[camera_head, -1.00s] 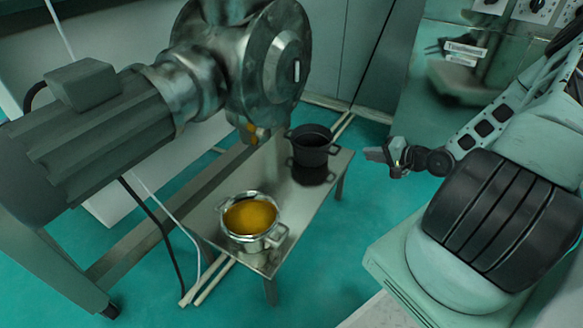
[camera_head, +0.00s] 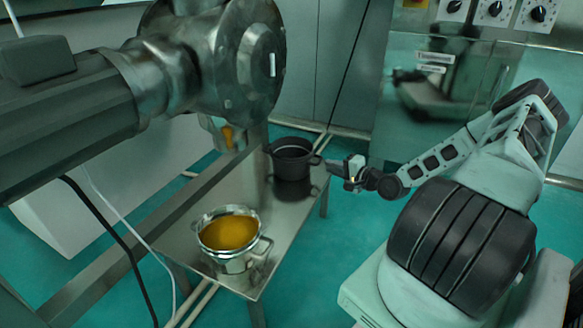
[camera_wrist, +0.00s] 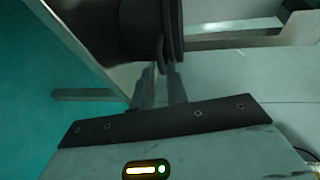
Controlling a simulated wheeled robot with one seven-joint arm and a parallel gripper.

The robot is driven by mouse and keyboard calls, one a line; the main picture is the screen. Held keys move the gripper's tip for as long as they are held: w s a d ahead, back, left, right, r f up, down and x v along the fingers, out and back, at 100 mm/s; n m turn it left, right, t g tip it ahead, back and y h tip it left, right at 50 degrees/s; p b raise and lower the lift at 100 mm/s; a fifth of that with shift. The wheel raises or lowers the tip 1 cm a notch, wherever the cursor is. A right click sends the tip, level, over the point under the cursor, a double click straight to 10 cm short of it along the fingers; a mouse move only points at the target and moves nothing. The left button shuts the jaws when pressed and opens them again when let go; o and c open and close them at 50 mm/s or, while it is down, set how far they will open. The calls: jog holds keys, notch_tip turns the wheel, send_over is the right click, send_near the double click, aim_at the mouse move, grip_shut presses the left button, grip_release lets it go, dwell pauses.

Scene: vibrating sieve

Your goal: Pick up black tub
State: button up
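The black tub (camera_head: 291,160) stands upright on the far end of the low metal table, with a loop handle on its right side. In the wrist view the dark tub (camera_wrist: 120,25) fills the top, its handle (camera_wrist: 172,35) pointing toward me. My gripper (camera_head: 331,167) is at the tub's right side, its tips close to that handle. In the wrist view the two fingers of my gripper (camera_wrist: 161,78) stand apart, with the handle's end at their tips. I cannot tell whether they touch it.
A metal pot (camera_head: 228,240) with orange-yellow contents stands on the near end of the metal table (camera_head: 185,240). The large sieve machine (camera_head: 215,60) hangs over the table's left side. A grey cabinet wall (camera_head: 310,60) is behind. Green floor is open right of the table.

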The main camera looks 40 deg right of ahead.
aim_at(319, 162)
jog(key=w+b, duration=0.1)
jog(key=w, duration=0.1)
jog(key=w+f+b, duration=0.1)
jog(key=w+b, duration=0.2)
jog(key=shift+w+a+f, duration=0.25)
jog(key=shift+w, duration=0.05)
jog(key=shift+w+r, duration=0.15)
jog(key=shift+w, duration=0.05)
grip_shut()
